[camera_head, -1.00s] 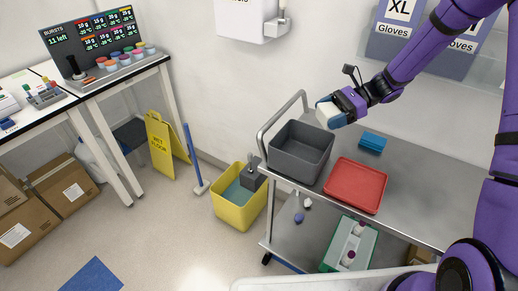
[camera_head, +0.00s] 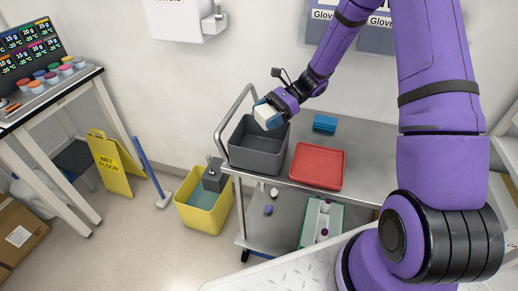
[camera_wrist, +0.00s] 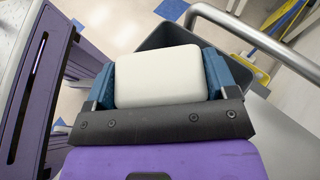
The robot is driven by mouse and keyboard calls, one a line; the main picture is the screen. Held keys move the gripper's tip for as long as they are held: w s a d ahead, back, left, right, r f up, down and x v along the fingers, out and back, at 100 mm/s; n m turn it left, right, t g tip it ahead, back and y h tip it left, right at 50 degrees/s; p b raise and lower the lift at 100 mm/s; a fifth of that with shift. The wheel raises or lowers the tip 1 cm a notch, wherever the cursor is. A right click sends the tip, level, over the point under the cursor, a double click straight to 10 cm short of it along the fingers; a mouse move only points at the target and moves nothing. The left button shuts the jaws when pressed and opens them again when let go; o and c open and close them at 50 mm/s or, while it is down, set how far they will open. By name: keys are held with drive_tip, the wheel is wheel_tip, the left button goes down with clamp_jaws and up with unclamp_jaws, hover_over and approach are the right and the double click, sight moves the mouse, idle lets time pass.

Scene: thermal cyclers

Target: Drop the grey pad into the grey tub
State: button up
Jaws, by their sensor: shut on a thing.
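My gripper (camera_head: 267,114) is shut on a pale grey, nearly white pad (camera_wrist: 158,76) with rounded edges. The pad sits between the blue fingers in the wrist view. The grey tub (camera_head: 255,158) is an open, deep box at the left end of the metal cart. In the head view the pad is above the tub's right back part. In the wrist view the tub's dark rim and wall (camera_wrist: 178,37) show behind and below the pad. The pad and fingers hide part of the tub's inside.
A red tray (camera_head: 317,166) lies right of the tub on the cart top (camera_head: 372,165), with a blue stack (camera_head: 325,123) behind it. The cart's rail (camera_head: 232,113) rises at the left end. A yellow bucket (camera_head: 203,212) stands on the floor left of the cart.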

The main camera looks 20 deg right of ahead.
drive_tip(key=shift+f, duration=0.1)
drive_tip(key=o, duration=1)
drive_tip(key=shift+c, duration=0.2)
drive_tip(key=shift+d, duration=0.1)
drive_tip(key=v, duration=1)
drive_tip(key=shift+d, duration=0.3)
drive_tip(key=shift+r, duration=0.2)
